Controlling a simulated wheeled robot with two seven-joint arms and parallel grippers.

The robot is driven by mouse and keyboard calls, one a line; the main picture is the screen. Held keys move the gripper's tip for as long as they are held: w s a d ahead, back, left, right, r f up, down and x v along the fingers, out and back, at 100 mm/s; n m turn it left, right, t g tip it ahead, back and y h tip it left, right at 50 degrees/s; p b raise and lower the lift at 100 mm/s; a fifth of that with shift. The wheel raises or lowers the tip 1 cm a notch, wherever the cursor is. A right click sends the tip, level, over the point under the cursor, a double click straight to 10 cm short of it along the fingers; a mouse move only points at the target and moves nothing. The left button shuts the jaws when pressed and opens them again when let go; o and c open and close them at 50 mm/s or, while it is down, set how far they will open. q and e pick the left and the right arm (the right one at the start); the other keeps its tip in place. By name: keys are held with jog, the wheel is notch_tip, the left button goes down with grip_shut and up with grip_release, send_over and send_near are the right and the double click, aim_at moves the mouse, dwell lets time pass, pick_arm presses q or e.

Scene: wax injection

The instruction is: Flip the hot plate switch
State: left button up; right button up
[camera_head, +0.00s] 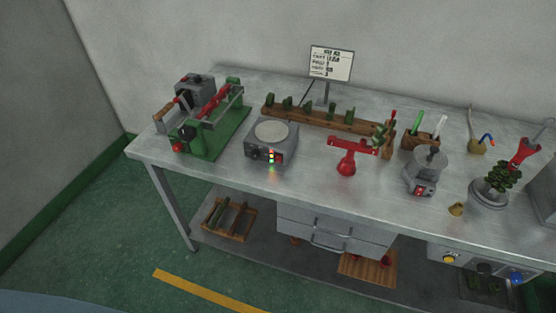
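The hot plate (291,135) is a grey box with a pale round top, standing on the metal workbench left of the middle. Its front panel carries a dark knob (254,153), a column of small lit lights (271,156) and what looks like a reddish switch (280,156) to their right. The switch's position is too small to tell. Nothing stands on the round top. Neither of my grippers shows in the head view.
A green-based machine (215,135) stands left of the hot plate. The bench front edge before the hot plate is clear.

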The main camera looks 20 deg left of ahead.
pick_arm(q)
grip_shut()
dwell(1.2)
